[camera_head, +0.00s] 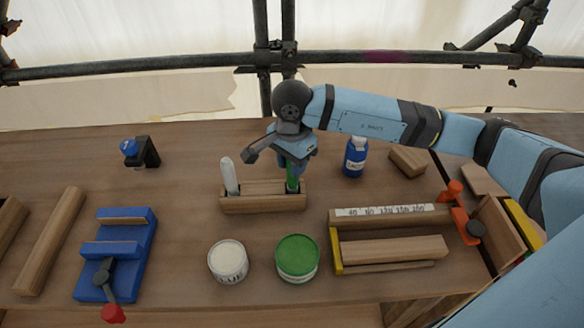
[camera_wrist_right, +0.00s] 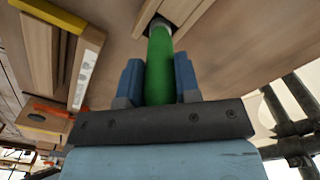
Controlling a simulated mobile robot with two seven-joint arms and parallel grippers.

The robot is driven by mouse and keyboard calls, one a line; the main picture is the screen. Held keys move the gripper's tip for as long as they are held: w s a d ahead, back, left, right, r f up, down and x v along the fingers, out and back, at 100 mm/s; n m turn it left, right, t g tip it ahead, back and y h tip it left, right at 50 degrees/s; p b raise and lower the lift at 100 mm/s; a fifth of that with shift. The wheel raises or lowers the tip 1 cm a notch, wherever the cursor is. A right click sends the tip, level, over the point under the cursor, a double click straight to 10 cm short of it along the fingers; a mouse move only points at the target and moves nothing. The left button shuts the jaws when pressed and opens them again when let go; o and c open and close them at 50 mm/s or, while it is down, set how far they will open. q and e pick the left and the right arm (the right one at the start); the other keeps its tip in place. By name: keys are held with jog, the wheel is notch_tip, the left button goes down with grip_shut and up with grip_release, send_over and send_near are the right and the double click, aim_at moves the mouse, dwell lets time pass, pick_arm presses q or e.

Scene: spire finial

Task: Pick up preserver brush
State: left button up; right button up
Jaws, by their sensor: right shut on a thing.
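The preserver brush appears as a green handle (camera_head: 292,184) standing upright in the right end of a wooden brush holder (camera_head: 262,206). My right gripper (camera_head: 292,165) comes down on it from above and is shut on it. In the right wrist view the green handle (camera_wrist_right: 160,65) lies between the two blue fingers (camera_wrist_right: 159,82), and its far end is still at the opening of the wooden holder (camera_wrist_right: 181,12). The brush's lower end is hidden in the holder. A second brush with a white handle (camera_head: 229,175) stands at the left end of the holder. My left gripper is not in view.
A white-topped tin (camera_head: 228,261) and a green-topped tin (camera_head: 297,258) stand in front of the holder. A blue bottle (camera_head: 355,157) stands right of it. A blue vise (camera_head: 118,255) is at left, and a wooden mitre piece (camera_head: 390,217) at right.

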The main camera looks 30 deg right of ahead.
notch_tip(320, 180, up, 19)
jog(key=shift+f, duration=0.2)
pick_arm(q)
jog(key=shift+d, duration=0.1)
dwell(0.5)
